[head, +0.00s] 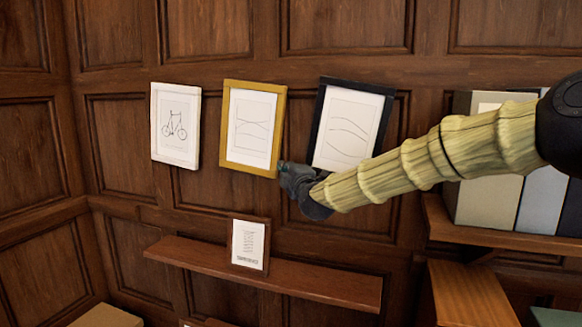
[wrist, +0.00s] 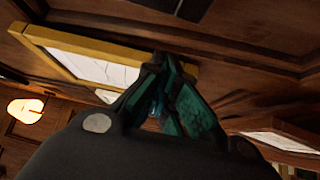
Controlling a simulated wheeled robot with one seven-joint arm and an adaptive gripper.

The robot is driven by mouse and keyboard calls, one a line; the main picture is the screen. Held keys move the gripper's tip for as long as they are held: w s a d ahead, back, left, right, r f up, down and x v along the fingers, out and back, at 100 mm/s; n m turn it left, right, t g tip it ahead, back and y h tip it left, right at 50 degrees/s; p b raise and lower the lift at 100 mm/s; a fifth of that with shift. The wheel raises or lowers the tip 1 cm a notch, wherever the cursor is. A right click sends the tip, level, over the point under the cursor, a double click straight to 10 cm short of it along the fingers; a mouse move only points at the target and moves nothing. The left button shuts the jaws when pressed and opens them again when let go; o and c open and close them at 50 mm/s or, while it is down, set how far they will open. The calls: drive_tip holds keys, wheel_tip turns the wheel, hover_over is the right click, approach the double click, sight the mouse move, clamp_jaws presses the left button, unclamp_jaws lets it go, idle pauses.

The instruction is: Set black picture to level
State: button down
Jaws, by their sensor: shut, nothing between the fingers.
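The black picture (head: 318,120) hangs on the panelled wall, right of the gold picture, in the head view. It leans a little clockwise, its top toward the right. My arm hides its lower right part. My gripper (head: 283,168) is shut and empty, at the lower right corner of the gold picture (head: 252,84) and left of the black picture's lower left corner. I cannot tell whether it touches the wall or a frame. In the wrist view the shut fingers (wrist: 165,62) overlap the gold frame (wrist: 110,50). A dark piece at the top edge may be the black frame.
A white-framed picture (head: 154,120) hangs at the left. Below, a small brown-framed picture (head: 248,269) stands on a wooden shelf (head: 320,286). Binders (head: 490,205) fill a shelf at the right, behind my arm. The wall above the pictures is clear.

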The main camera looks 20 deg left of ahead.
drive_tip(key=p+x, duration=0.1)
drive_tip(key=x, duration=0.1)
drive_tip(key=shift+w+a, duration=0.1)
drive_tip(key=shift+w, duration=0.15)
drive_tip(key=shift+s+d+f+p, duration=0.1)
drive_tip(key=shift+d+f+p, duration=0.05)
drive_tip(key=shift+d+p, duration=0.65)
drive_tip(key=shift+s+d+f+p, duration=0.15)
drive_tip(key=shift+d+p, duration=0.35)
drive_tip(key=shift+d, duration=0.65)
drive_tip(key=shift+w+d, duration=0.1)
drive_tip(key=shift+f, duration=0.15)
drive_tip(key=shift+n+g, duration=0.6)
drive_tip(key=shift+n, duration=0.2)
drive_tip(key=d+b, duration=0.1)
drive_tip(key=b, duration=0.1)
drive_tip(key=d+f+b, duration=0.1)
drive_tip(key=b, duration=0.2)
drive_tip(key=d+f+b, duration=0.1)
drive_tip(key=b, duration=0.1)
drive_tip(key=shift+d, duration=0.4)
drive_tip(key=shift+a+b, duration=0.15)
drive_tip(key=shift+b, duration=0.15)
